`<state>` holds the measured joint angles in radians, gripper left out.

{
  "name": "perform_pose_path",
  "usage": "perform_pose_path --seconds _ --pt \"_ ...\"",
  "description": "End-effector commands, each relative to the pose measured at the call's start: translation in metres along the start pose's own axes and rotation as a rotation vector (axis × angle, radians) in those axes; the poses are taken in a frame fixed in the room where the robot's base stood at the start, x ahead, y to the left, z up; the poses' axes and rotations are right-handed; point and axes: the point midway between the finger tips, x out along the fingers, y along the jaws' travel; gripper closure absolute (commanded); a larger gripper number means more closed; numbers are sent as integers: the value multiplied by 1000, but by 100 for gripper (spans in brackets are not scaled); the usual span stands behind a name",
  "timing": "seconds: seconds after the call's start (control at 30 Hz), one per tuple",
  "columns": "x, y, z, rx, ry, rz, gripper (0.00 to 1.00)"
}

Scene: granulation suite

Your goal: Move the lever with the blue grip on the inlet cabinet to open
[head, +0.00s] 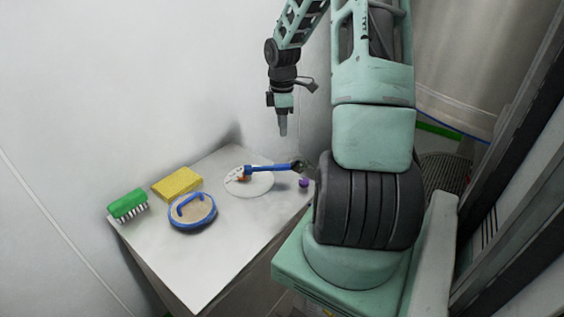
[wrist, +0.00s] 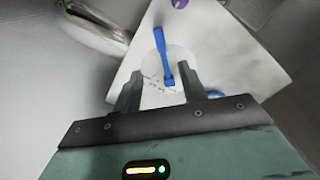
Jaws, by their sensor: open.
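The lever with the blue grip (head: 269,168) lies over a white round plate (head: 247,187) on top of the inlet cabinet (head: 205,260). An orange-brown pivot shows at its left end, and its grip runs to the right toward a dark end. In the wrist view the blue lever (wrist: 162,56) stands upright in the picture, beyond my fingertips. My gripper (head: 283,130) hangs above the cabinet top, pointing down, clear of the lever. In the wrist view my gripper (wrist: 151,82) is open and empty, its fingers apart with the lever's near end showing between them.
A green brush (head: 127,204), a yellow sponge (head: 177,183) and a round blue-rimmed object with a handle (head: 192,212) stand on the left of the cabinet top. A purple knob (head: 304,182) is near the right edge. A wall runs behind. The front of the top is clear.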

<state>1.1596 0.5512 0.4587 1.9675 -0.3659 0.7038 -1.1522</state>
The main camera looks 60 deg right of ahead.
Motion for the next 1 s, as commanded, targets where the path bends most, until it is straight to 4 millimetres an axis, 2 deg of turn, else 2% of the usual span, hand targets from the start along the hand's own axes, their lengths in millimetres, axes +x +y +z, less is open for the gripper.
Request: perform_pose_path --seconds 0.03,0.4,0.6,0.8,1.0 --pt "12 -1 0 -3 0 -6 58" --pt "89 -2 -1 -3 0 -5 58" --pt "123 -1 -1 -1 -1 -3 58" --pt "142 -1 0 1 -1 -2 58" --pt "145 0 0 0 0 0 58"
